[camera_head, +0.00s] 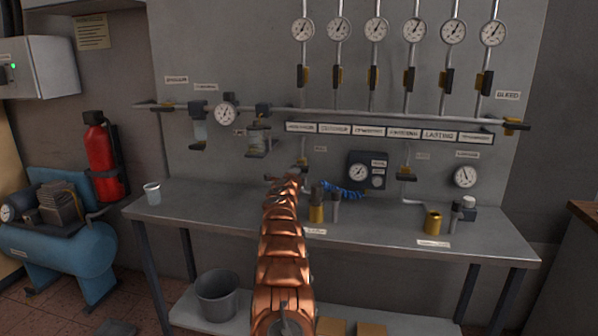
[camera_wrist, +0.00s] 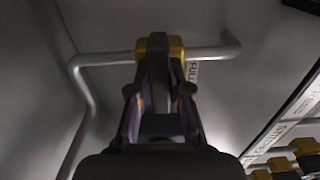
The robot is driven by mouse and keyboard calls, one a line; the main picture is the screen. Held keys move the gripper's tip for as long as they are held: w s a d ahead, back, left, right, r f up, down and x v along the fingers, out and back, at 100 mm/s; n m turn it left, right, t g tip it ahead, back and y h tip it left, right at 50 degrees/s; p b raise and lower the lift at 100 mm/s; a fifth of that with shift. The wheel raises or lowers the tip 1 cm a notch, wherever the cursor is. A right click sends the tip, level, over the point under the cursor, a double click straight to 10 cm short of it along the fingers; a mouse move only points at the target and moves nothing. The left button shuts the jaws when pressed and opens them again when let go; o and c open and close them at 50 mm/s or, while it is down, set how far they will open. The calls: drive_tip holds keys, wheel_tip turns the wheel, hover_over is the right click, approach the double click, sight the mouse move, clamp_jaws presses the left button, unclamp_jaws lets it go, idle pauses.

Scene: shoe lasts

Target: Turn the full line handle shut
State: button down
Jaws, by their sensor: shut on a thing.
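The full line valve, with a yellow body (camera_wrist: 176,47), sits on a grey pipe in the wrist view, beside a label reading FULL (camera_wrist: 193,72). My gripper (camera_wrist: 155,62) is shut on its dark handle, which the fingers mostly hide, so its exact angle is unclear. In the head view my copper arm reaches up over the bench, and my gripper (camera_head: 299,168) is small and dark near the drop pipe below the manifold. The handle itself is too small to make out there.
A row of gauges with valves (camera_head: 376,78) stands above the manifold pipe (camera_head: 370,115). The bench (camera_head: 385,232) holds a cup (camera_head: 152,194), brass pieces and a blue coiled hose (camera_head: 343,191). More yellow valves (camera_wrist: 305,146) lie lower right in the wrist view.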

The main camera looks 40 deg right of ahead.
drive_tip(key=c, duration=1.1)
unclamp_jaws()
drive_tip(key=shift+a, duration=0.2)
drive_tip(key=shift+v, duration=3.55)
drive_tip(key=shift+s, duration=0.1)
